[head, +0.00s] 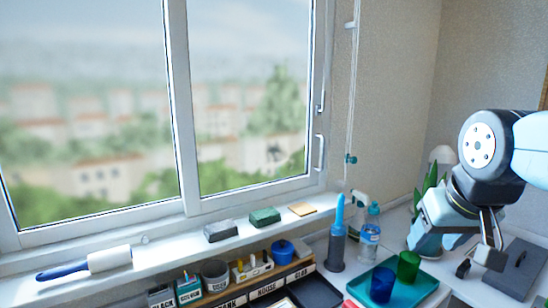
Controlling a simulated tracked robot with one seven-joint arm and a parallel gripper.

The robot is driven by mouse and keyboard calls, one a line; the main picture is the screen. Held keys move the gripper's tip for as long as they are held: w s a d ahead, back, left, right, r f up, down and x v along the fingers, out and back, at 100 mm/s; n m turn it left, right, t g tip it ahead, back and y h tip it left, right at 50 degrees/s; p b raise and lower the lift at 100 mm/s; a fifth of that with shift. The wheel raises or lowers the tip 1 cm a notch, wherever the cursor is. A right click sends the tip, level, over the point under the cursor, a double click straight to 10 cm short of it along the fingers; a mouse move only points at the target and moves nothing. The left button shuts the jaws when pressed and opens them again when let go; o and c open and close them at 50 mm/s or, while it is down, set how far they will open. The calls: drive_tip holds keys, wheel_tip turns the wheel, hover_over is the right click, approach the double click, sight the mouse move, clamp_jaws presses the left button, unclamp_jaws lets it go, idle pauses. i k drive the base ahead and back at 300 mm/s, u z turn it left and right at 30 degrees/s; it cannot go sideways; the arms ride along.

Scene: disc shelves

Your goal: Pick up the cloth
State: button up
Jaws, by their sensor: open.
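A small flat tan-orange piece (302,209) lies on the right part of the white windowsill. It looks like a folded cloth or a thin sponge; I cannot tell which. No other thing in view is clearly a cloth. My gripper (477,262) hangs at the right, pointing down over the counter, well to the right of the tan piece and apart from it. Its jaws are open, and I see nothing held between them.
A green block (265,217), dark grey block (220,231) and blue-handled roller (108,259) lie along the sill. A spray bottle (369,240), a blue-topped bottle (337,245) and a teal tray (403,292) with two cups stand between the sill and my gripper.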

sight(260, 218)
drive_tip(key=z, duration=0.15)
drive_tip(key=i, duration=0.25)
drive_tip(key=u, duration=0.95)
